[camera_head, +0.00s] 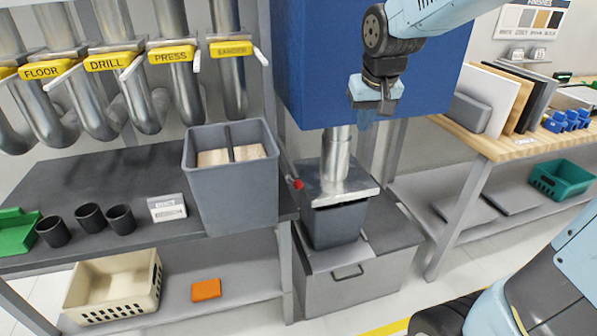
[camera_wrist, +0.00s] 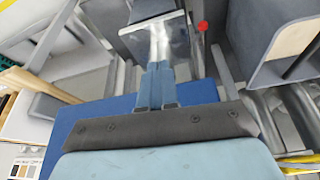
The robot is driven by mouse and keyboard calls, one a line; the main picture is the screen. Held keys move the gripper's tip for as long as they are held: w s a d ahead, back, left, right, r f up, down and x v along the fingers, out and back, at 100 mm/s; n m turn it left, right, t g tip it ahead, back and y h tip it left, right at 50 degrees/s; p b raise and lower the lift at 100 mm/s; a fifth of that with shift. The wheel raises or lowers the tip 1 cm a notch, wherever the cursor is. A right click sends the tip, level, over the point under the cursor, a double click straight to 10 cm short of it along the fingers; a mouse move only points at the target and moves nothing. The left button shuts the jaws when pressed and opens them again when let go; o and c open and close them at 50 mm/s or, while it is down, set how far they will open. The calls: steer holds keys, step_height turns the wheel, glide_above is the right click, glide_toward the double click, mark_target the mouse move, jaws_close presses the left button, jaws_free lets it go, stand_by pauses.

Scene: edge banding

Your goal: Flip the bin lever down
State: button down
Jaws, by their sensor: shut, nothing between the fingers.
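The bin lever is a thin grey rod with a red knob (camera_head: 298,184), at the left edge of a metal lid plate (camera_head: 352,188). The plate sits over a grey bin (camera_head: 338,225) under a vertical metal pipe (camera_head: 336,155). In the wrist view the red knob (camera_wrist: 203,26) shows at the top, right of the plate. My gripper (camera_head: 367,120) hangs in front of the blue cabinet, above and to the right of the knob, clear of it. Its fingers are together and empty; they also show in the wrist view (camera_wrist: 157,70).
A large grey tub (camera_head: 232,195) with wooden pieces stands on the dark bench just left of the lever. A blue cabinet (camera_head: 370,65) is behind my gripper. A wooden-topped bench (camera_head: 470,142) stands to the right. Labelled pipes (camera_head: 170,55) line the back left.

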steer(key=w+a+f+n, duration=0.1)
steer(key=w+a+f, duration=0.6)
steer(key=w+a, duration=0.1)
steer(key=g, duration=0.1)
glide_above(298, 181)
steer(key=s, duration=0.2)
step_height(298, 181, down, 8)
steer(key=r, duration=0.1)
steer(key=shift+n, duration=0.4)
steer(key=x, duration=1)
steer(key=shift+f, duration=0.3)
steer(key=shift+s+d+f, duration=0.15)
steer(key=shift+s+f, duration=0.35)
steer(key=shift+f, duration=0.1)
steer(key=s+f, duration=0.3)
steer(key=f, duration=0.4)
steer(key=shift+s+d, duration=0.2)
steer(key=shift+d, duration=0.25)
steer(key=shift+f, duration=0.15)
